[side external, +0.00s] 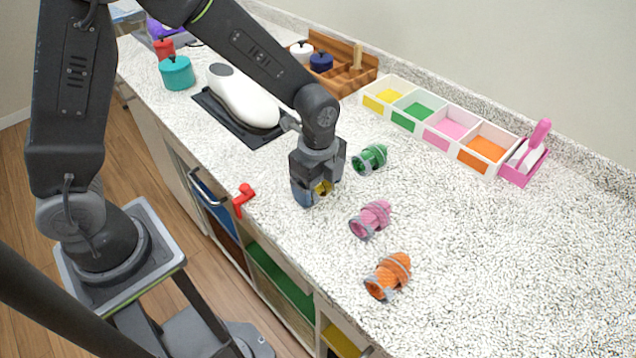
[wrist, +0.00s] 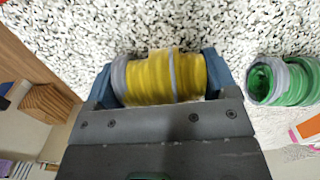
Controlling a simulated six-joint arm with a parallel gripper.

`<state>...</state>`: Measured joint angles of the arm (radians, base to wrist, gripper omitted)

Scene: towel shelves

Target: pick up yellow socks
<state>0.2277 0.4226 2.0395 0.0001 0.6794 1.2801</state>
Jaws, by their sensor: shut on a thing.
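The yellow socks (wrist: 160,78) are a rolled bundle with grey bands, lying between the two blue fingers of my gripper (wrist: 160,82) in the wrist view. My gripper is shut on them, one finger at each end of the roll. In the side view my gripper (side external: 318,192) points down at the counter, and only a small yellow part of the socks (side external: 322,187) shows between the fingers. I cannot tell whether the socks touch the counter.
Green socks (side external: 369,158), pink socks (side external: 371,219) and orange socks (side external: 388,276) lie on the speckled counter (side external: 500,250). A row of white bins with coloured bottoms (side external: 437,117) stands at the back. A red handle (side external: 243,200) is at the front edge. The right counter is clear.

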